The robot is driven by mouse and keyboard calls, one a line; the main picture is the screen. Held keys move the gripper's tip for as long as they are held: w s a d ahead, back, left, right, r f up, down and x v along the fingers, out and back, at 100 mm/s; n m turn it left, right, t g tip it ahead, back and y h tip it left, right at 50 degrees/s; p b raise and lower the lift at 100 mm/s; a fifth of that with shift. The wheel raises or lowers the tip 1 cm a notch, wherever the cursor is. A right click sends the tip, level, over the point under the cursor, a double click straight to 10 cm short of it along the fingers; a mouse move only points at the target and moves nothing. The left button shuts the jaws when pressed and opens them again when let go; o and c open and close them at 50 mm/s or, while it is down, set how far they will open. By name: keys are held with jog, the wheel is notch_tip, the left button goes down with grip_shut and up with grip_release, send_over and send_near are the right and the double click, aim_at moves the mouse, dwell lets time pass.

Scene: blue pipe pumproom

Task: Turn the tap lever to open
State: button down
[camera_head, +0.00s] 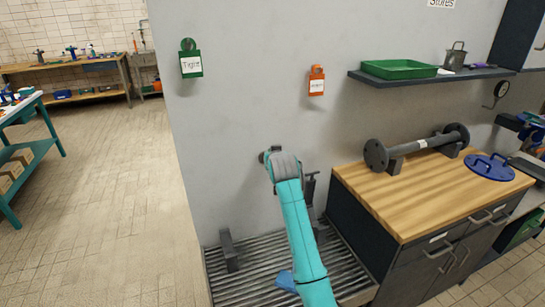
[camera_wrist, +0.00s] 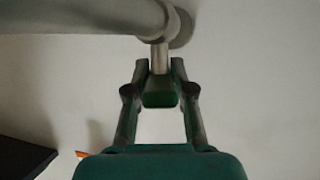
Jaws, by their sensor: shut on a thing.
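In the wrist view, the tap lever has a short pale metal stem (camera_wrist: 159,54) with a dark green block (camera_wrist: 160,97) at its near end. The stem comes from a thick grey pipe (camera_wrist: 80,17) across the top left. My gripper (camera_wrist: 159,72) has one green finger on each side of the lever and is shut on it. In the head view, my turquoise arm reaches to the grey wall above a ribbed metal grating (camera_head: 265,265). My arm covers most of the tap there, so the lever and fingertips are hidden.
A wood-topped cabinet (camera_head: 400,207) with a flanged pipe (camera_head: 415,147) and a blue disc (camera_head: 489,167) stands to the right. A shelf (camera_head: 375,80) holds a green tray (camera_head: 399,69). Green (camera_head: 190,65) and orange (camera_head: 316,82) tags hang on the wall. The tiled floor at left is open.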

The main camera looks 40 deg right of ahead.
jog(key=c, duration=1)
grip_release()
jog(key=v, duration=1.2)
jog(key=shift+a, duration=0.1)
